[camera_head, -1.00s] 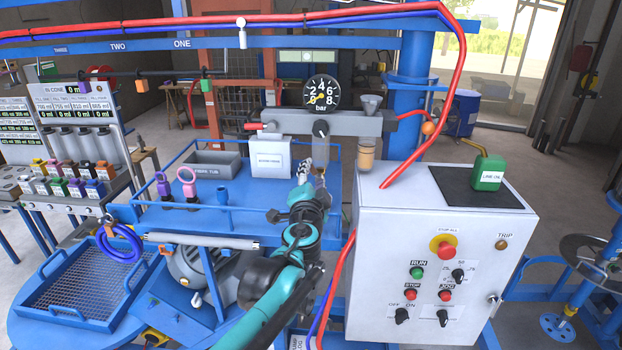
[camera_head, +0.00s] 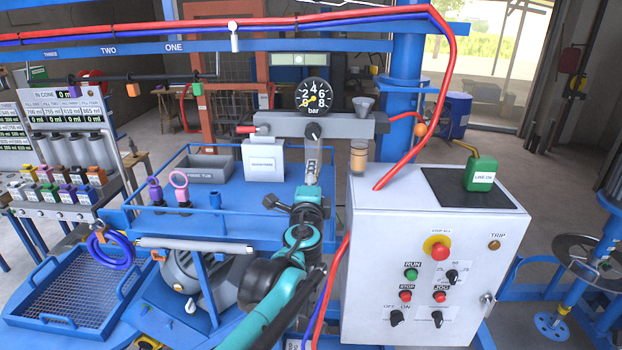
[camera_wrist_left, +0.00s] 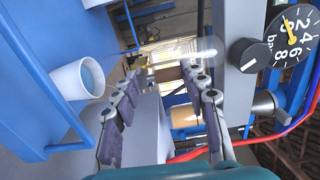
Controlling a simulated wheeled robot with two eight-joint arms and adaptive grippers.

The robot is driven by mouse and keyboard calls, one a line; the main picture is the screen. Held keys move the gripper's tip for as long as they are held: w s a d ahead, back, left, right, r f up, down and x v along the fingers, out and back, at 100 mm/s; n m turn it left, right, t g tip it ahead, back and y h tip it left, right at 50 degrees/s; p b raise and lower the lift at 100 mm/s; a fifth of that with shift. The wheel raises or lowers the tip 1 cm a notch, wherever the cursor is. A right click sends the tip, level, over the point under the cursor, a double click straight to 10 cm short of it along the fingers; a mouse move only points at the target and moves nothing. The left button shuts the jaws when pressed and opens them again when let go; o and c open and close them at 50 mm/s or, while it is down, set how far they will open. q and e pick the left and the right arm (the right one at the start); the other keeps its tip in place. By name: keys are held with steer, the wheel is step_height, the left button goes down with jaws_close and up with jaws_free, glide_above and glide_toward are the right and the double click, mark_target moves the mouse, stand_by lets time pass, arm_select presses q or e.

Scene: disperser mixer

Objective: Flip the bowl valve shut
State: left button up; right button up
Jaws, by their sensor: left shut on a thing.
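The clear bowl (camera_head: 312,150) hangs under the grey bar below the pressure gauge (camera_head: 314,94). It also shows in the left wrist view as a see-through cylinder (camera_wrist_left: 190,55). At its lower end is the small brass and brown bowl valve (camera_wrist_left: 165,74). My left gripper (camera_head: 312,180) is at the bottom of the bowl, and its arm rises from the bottom of the head view. In the left wrist view its dark padded fingers (camera_wrist_left: 163,88) are on either side of the valve, shut on it. The fingers partly hide the valve, so its lever angle is unclear. My right gripper is out of view.
An amber cup (camera_head: 358,158) hangs just right of the bowl. A white control box (camera_head: 430,270) with a green oil can (camera_head: 481,174) stands at the right. A blue tray (camera_head: 235,215) with a white box (camera_head: 263,160) lies to the left. A red hose (camera_head: 418,105) runs close by.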

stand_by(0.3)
arm_select(q)
steer(key=o, duration=1.2)
steer(key=shift+c, duration=0.2)
steer(key=s+a, duration=0.1)
steer(key=s, duration=1.1)
steer(key=shift+a+f, duration=0.1)
steer(key=s+a+f+n+g+y+b, duration=0.35)
steer(key=a+f+n+b, duration=0.25)
steer(key=a+f, duration=0.45)
steer(key=s+a+f+n+g+y+b, duration=0.2)
steer(key=s+a+f+n+b, duration=0.4)
steer(key=f, duration=0.8)
steer(key=s+a+f+n+g+h+b, duration=0.1)
steer(key=s+f+b, duration=0.4)
steer(key=f, duration=0.7)
steer(key=s+a+f+n+g+h+b, duration=0.1)
steer(key=s+f+n+g+b, duration=0.3)
steer(key=f, duration=0.9)
steer(key=s+n+h+b, duration=0.1)
steer(key=s+n+b, duration=0.1)
steer(key=b, duration=0.1)
steer(key=shift+s+a+f+h, duration=0.2)
steer(key=shift+s+a+h, duration=0.1)
steer(key=shift+a+h, duration=0.1)
